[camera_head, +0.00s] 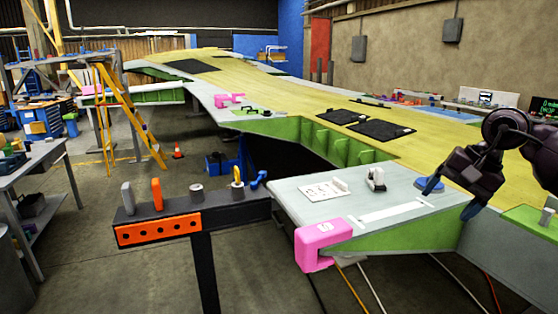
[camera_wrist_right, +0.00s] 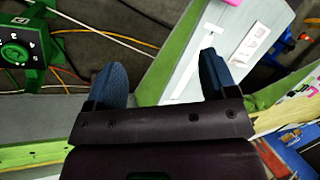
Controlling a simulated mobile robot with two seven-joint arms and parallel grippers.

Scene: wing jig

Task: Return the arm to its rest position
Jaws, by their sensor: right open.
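My right arm comes in from the right edge of the head view, with its dark right gripper (camera_head: 451,197) over the right part of the grey-white wing panel (camera_head: 385,190). In the wrist view the two blue fingers of the right gripper (camera_wrist_right: 162,80) stand wide apart with nothing held between them. Whether a fingertip touches the panel is not clear. My left arm and gripper are not in view.
A pink clamp (camera_head: 318,246) grips the panel's front corner. A white card (camera_head: 324,189) and a small dark-and-white device (camera_head: 376,179) lie on the panel. A dark stand with an orange plate (camera_head: 158,231) is at left. A green numbered block (camera_wrist_right: 22,48) shows in the wrist view.

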